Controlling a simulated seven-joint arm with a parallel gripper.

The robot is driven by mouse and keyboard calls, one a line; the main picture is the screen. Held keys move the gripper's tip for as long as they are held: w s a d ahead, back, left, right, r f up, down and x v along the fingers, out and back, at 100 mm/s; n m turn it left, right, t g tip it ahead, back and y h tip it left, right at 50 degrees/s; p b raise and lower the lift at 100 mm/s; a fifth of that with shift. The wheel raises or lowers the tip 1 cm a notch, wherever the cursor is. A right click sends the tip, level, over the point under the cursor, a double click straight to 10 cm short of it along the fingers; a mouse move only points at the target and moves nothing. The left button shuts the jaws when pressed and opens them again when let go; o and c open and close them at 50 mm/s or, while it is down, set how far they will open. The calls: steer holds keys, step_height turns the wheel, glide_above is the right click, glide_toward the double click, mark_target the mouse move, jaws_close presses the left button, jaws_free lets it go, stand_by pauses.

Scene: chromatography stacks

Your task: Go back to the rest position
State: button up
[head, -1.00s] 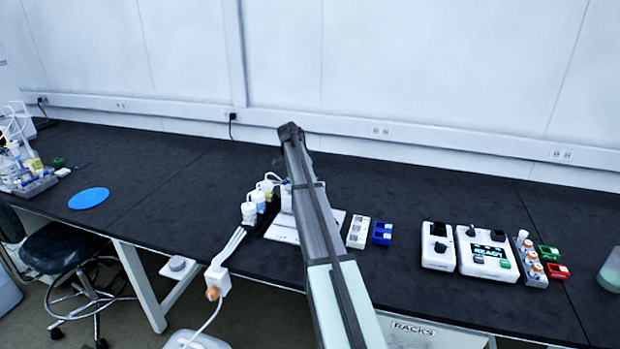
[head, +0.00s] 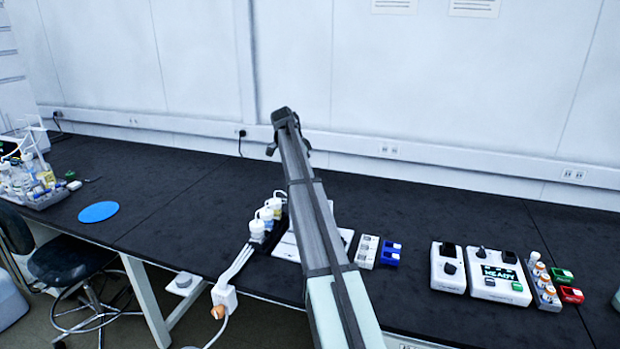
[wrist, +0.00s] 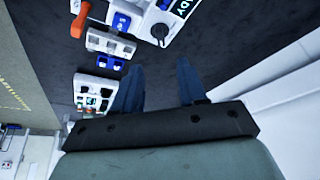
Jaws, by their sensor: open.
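My gripper (wrist: 162,88) shows in the wrist view with its two dark fingers spread apart and nothing between them. In the head view my arm rises from the bottom middle over the bench, and its far end stands high near the wall rail. The gripper's fingers cannot be made out there.
A block (head: 367,251), blue pieces (head: 390,253), a white device with a READY screen (head: 497,274), a vial rack (head: 541,287) and green and red pieces stand right. A blue disc (head: 98,212) lies left. The bench's back strip is clear.

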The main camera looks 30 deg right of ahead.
steer(key=shift+a+r, duration=0.15)
steer(key=shift+r, duration=0.25)
steer(key=s+a+f+n+g+y, duration=0.3)
steer(key=s+a+f+n, duration=0.7)
steer(key=s+a+f, duration=1.7)
steer(key=s+a+f+n+g+y, duration=0.15)
steer(key=s+f+n, duration=0.55)
steer(key=s+f, duration=2.15)
steer(key=s+f+n+g, duration=0.2)
steer(key=s+f, duration=0.5)
steer(key=s, duration=0.4)
steer(key=shift+d+f, duration=0.15)
steer(key=shift+f, duration=0.05)
